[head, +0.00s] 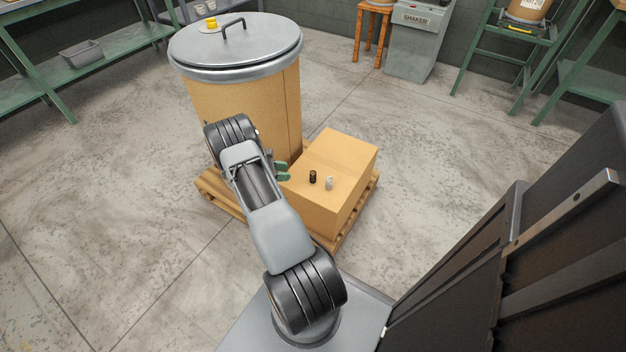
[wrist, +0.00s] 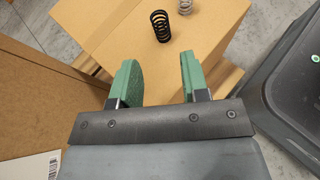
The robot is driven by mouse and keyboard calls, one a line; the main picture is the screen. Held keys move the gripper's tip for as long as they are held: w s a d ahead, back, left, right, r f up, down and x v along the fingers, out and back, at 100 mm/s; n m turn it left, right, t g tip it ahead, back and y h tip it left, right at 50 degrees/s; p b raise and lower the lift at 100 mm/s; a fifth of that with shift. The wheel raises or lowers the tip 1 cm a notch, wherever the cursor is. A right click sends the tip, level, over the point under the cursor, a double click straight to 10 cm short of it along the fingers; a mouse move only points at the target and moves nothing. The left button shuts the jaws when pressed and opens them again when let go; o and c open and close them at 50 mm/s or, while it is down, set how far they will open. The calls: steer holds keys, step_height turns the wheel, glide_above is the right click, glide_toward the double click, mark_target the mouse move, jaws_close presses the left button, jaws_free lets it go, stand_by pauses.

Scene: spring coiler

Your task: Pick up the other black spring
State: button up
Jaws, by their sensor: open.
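A black spring (head: 312,177) stands upright on top of a cardboard box (head: 336,152). My gripper (head: 282,171) has green fingers and is at the left edge of the box. In the wrist view the fingers (wrist: 157,76) are apart with nothing between them.
The box sits on a wooden pallet (head: 211,191) beside a large brown drum (head: 245,103) with a grey lid (head: 262,45). A yellow item (head: 211,23) is on the lid. Green shelving (head: 35,65) stands at the back left. The floor right of the pallet is clear.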

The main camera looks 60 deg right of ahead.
mark_target(317, 180)
steer(key=b+x, duration=0.1)
steer(key=x, duration=0.3)
steer(key=b+x, duration=0.1)
steer(key=x, duration=0.4)
steer(key=b+x, duration=0.1)
steer(key=x, duration=0.4)
steer(key=shift+f+b, duration=0.35)
steer(key=shift+b, duration=0.05)
steer(key=shift+w, duration=0.1)
steer(key=c, duration=0.7)
steer(key=shift+r, duration=0.15)
